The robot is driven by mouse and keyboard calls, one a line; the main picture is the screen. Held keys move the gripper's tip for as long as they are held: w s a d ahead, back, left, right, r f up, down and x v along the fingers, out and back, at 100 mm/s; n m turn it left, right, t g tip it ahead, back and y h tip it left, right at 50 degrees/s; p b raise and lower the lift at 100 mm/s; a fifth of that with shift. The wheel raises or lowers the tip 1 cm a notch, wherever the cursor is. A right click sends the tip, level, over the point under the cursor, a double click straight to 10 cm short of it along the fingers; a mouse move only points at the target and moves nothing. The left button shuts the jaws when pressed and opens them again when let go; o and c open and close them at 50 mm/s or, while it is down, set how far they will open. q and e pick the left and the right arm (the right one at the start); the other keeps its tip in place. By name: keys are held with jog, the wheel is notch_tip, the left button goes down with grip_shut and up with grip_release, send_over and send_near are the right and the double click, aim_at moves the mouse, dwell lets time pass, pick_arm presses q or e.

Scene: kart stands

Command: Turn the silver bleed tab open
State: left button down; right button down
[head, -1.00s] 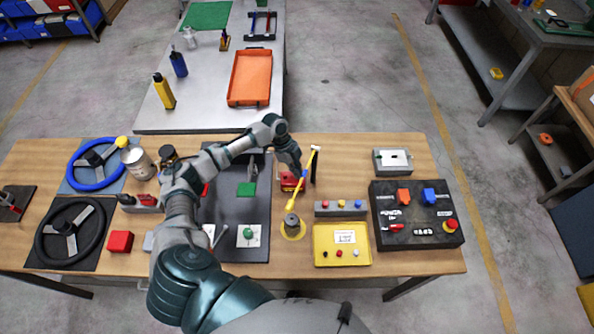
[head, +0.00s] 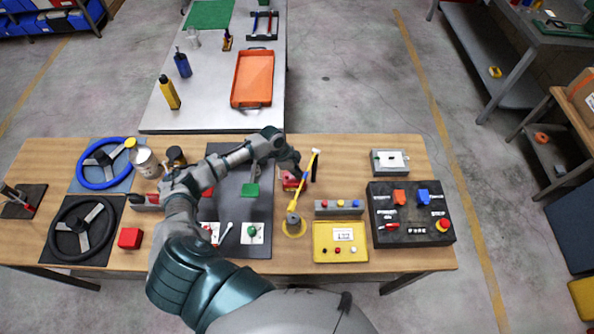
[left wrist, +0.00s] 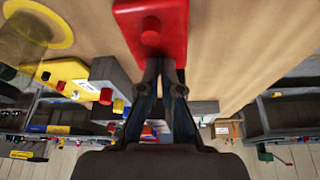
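A red block (head: 289,183) stands on the wooden table, just left of the yellow lever, and also fills the top of the left wrist view (left wrist: 170,40). A dark red round knob (left wrist: 150,31) sits on its face. My left gripper (left wrist: 163,64) has its two dark fingers pointing at the block; their tips are close together at its near edge. In the head view the left gripper (head: 293,172) is right behind the block and mostly covered by its own wrist. I cannot make out a silver tab; the fingertips may hide it. My right gripper is out of view.
A grey button strip (head: 318,208), a yellow box (head: 326,250) and a black switch panel (head: 405,238) stand further right. A black mat (head: 232,180) lies left, under my arm.

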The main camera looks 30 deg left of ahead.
pick_arm(q)
jog(key=shift+w, duration=0.1)
jog(key=c, duration=1.4)
grip_release()
jog(key=v, duration=1.1)
jog(key=shift+a+r, duration=0.25)
jog(key=shift+r, duration=0.1)
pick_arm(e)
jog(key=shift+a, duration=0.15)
